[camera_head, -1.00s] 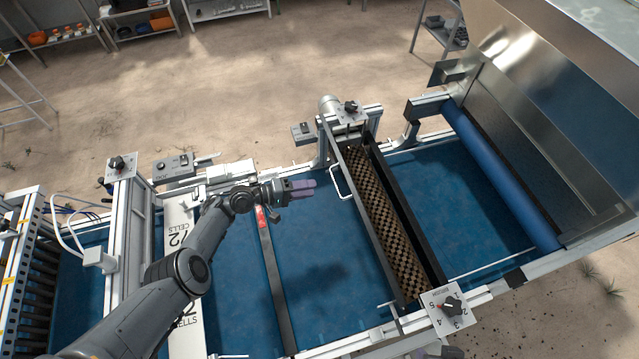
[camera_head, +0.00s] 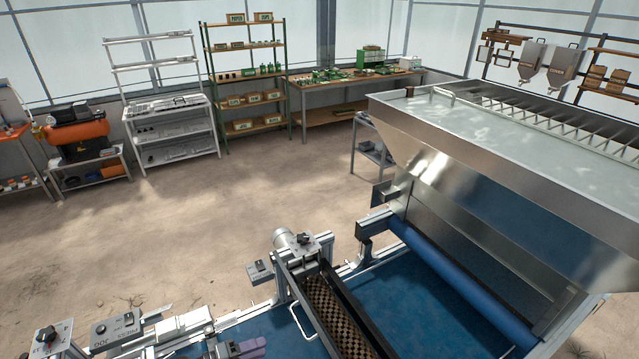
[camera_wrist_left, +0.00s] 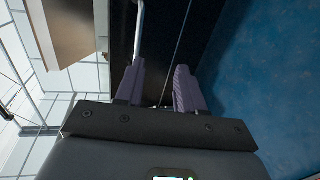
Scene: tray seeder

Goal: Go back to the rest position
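My left gripper (camera_head: 252,346) shows at the bottom edge of the head view, its purple fingers over the blue bed of the seeder. In the left wrist view its two purple fingers (camera_wrist_left: 158,85) stand apart with nothing held between them. A dark panel and a thin pale rod show beyond the fingers. My right gripper is in neither current view.
The seeder's dark trough with a perforated brown roller (camera_head: 337,318) stands right of my left gripper. Farther right are a blue roller (camera_head: 462,285) and a large metal hopper (camera_head: 480,190). Shelves (camera_head: 245,75) line the back wall, with open floor before them.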

